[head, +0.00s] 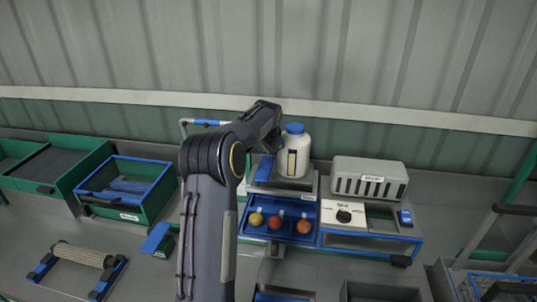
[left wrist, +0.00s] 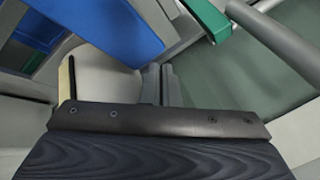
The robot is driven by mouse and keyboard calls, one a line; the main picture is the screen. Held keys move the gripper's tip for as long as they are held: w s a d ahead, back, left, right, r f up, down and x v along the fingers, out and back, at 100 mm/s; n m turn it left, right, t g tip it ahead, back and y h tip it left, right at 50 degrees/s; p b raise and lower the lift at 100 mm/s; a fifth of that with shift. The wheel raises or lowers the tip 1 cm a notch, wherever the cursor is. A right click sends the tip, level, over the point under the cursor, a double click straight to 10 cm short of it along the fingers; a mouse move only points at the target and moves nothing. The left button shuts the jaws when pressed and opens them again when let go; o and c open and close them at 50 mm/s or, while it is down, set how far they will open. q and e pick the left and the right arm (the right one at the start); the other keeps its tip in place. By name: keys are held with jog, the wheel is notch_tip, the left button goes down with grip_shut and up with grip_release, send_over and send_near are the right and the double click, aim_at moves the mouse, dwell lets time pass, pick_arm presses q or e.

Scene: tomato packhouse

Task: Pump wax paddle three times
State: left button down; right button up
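A white bottle with a blue cap (head: 293,158) stands at the back of the bench; a level strip runs down its front. A blue paddle (head: 264,168) is at its left side. In the left wrist view a broad blue plate (left wrist: 118,32), probably the paddle, fills the upper left, with a pale rounded surface below it. My left arm reaches up to the bottle's left, and its wrist hides the gripper in the head view. In the left wrist view my left gripper (left wrist: 161,84) has its two grey fingers close together, with nothing seen between them. My right gripper is out of view.
A blue tray (head: 259,231) with three coloured balls lies in front of the bottle. A grey slotted box (head: 369,179) and a white dial unit (head: 345,214) stand to its right. Green bins (head: 154,208) and a roller (head: 80,256) are at left. A wall closes the back.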

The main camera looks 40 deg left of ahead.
pick_arm(q)
jog(key=r, duration=0.1)
jog(key=w+r+p, duration=0.1)
jog(key=r+p, duration=0.1)
jog(key=r, duration=0.1)
jog(key=shift+w+a, duration=0.3)
jog(key=shift+a, duration=0.1)
jog(key=shift+r, duration=0.1)
dwell(0.4)
